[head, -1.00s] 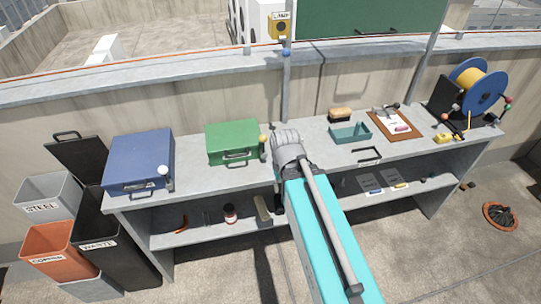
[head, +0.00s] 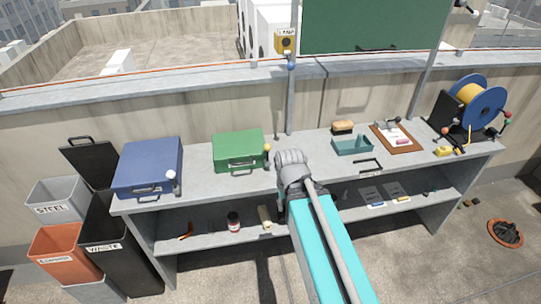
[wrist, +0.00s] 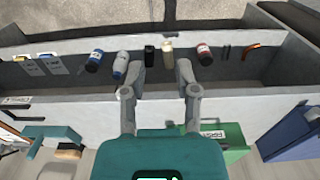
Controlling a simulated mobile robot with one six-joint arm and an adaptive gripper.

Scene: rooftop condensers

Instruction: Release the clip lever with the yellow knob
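A yellow knob (head: 267,147) on a short lever stands at the right front corner of the green case (head: 238,151) on the bench. In the head view my wrist end (head: 291,163) is just right of this knob and hides part of the bench front; the fingers are not clear there. In the wrist view my gripper (wrist: 161,80) is open and empty, its two fingers apart above the bench's front edge. The green case (wrist: 235,138) also shows there, right of the fingers. I cannot make out the yellow knob in the wrist view.
A blue case (head: 148,166) with a white-knobbed lever (head: 171,175) stands at the left. A teal tray (head: 352,145), clipboard (head: 397,139) and cable reel (head: 476,100) are to the right. Bottles and small items lie on the lower shelf (head: 195,240). Bins (head: 65,250) stand left.

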